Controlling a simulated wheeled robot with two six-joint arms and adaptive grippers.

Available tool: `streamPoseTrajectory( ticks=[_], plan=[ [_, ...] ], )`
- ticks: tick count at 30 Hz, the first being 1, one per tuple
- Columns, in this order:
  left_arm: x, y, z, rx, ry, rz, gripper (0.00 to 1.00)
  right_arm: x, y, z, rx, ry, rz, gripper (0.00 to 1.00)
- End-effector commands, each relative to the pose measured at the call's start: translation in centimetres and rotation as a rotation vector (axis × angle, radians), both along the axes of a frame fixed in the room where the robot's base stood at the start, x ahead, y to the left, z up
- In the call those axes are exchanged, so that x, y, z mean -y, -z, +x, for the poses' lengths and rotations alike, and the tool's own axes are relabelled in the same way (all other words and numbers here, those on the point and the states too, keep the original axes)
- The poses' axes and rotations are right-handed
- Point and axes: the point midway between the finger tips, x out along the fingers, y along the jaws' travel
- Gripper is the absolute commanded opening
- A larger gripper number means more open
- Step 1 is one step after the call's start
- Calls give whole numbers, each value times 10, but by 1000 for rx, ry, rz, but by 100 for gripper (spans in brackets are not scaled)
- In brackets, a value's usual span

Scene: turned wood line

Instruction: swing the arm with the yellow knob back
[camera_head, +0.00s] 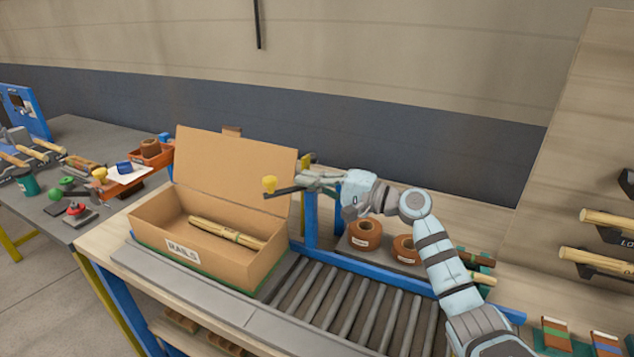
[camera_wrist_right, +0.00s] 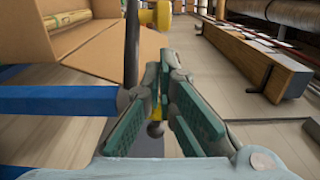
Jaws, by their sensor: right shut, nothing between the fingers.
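The swing arm (camera_head: 289,190) is a thin dark bar with a yellow knob (camera_head: 269,184) at its left end. It reaches out from a blue post (camera_head: 311,218) toward the open cardboard box. My right gripper (camera_head: 303,179) is shut and empty, just above and beside the bar in the head view. In the right wrist view the shut fingers (camera_wrist_right: 169,68) are right of the dark bar (camera_wrist_right: 131,45), close to it. Whether they touch it I cannot tell. The yellow knob (camera_wrist_right: 156,14) shows beyond the fingertips. My left gripper is out of view.
The cardboard box (camera_head: 215,262) marked RAILS holds wooden rails. Rollers (camera_head: 345,300) run right of it. Two brown coils (camera_head: 365,234) stand behind the rollers, under my right arm. A grey table (camera_head: 80,140) with tools and parts is at left; a wooden rack is at right.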

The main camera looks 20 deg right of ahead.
Motion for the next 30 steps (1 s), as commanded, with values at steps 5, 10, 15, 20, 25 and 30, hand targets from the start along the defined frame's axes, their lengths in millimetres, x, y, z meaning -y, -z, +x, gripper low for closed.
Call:
streamPoseTrajectory(
  ticks=[5,10,15,20,25,30],
  plan=[
    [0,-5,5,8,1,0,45,-23,-2,25,-1,-2,2,0],
    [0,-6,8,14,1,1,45,-34,-1,40,0,0,0,0],
    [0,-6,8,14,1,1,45,-37,0,43,-1,-1,-2,0],
    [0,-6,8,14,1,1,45,-36,0,43,-1,0,-2,0],
    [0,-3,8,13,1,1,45,-34,1,42,0,-3,-3,0],
    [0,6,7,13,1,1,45,-24,2,37,0,-20,-3,0]
  ],
)
